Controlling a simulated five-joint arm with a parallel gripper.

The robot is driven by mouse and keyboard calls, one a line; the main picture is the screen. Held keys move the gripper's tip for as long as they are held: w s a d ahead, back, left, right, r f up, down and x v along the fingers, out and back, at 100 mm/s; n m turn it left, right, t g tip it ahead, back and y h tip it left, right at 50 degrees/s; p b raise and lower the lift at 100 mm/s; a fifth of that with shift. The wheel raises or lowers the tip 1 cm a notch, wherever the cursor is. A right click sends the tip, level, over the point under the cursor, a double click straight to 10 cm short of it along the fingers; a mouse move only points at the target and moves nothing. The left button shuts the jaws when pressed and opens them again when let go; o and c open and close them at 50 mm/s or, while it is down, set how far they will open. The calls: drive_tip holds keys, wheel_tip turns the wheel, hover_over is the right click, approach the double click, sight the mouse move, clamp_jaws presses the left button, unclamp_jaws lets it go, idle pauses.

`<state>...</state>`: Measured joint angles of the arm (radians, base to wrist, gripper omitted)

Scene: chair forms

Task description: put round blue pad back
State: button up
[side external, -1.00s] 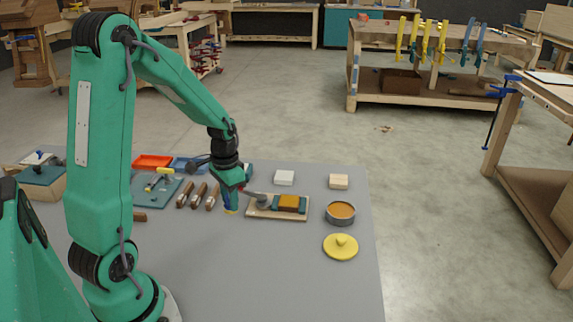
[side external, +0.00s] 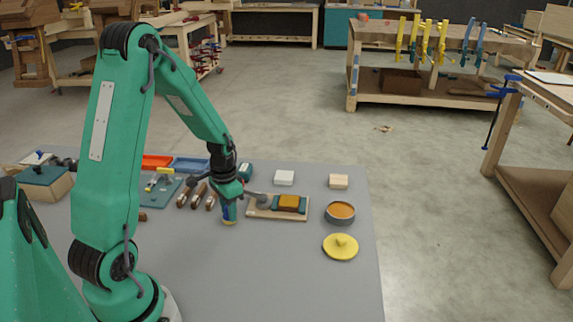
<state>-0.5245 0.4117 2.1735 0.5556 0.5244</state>
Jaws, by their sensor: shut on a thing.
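My gripper (side external: 229,208) points down just left of the wooden board, at or just above the grey table top. It is shut on a small blue piece (side external: 228,213) with a yellowish lower end. This may be the round blue pad, but the fingers hide its outline. The wooden board (side external: 255,213) lies flat to the right of my gripper. A round grey piece (side external: 264,201) sits on its left part, and an orange and dark green block (side external: 289,202) on its right part. Whether the held piece touches the table is unclear.
A grey tin with orange contents (side external: 340,212) and a yellow lid (side external: 341,246) stand at right. A white block (side external: 284,177) and a wooden block (side external: 339,181) lie behind. Several wood-handled tools (side external: 194,195) lie left of my gripper. The front of the table is clear.

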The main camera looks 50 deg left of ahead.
drive_tip(key=shift+f, duration=0.15)
drive_tip(key=o, duration=0.9)
wheel_tip(320, 180, up, 12)
drive_tip(key=shift+r, duration=0.2)
idle(0.4)
drive_tip(key=shift+d, duration=0.1)
idle(0.4)
drive_tip(key=shift+s+d+r+t, duration=0.95)
drive_tip(key=shift+s+d+r, duration=0.75)
drive_tip(key=shift+d, duration=1.35)
drive_tip(key=shift+s+d+r+t, duration=0.9)
drive_tip(key=shift+s+d+r, duration=0.85)
drive_tip(key=shift+d, duration=1.25)
drive_tip(key=shift+s+d+r+t, duration=1.1)
drive_tip(key=shift+d+r, duration=1.05)
drive_tip(key=shift+d, duration=0.9)
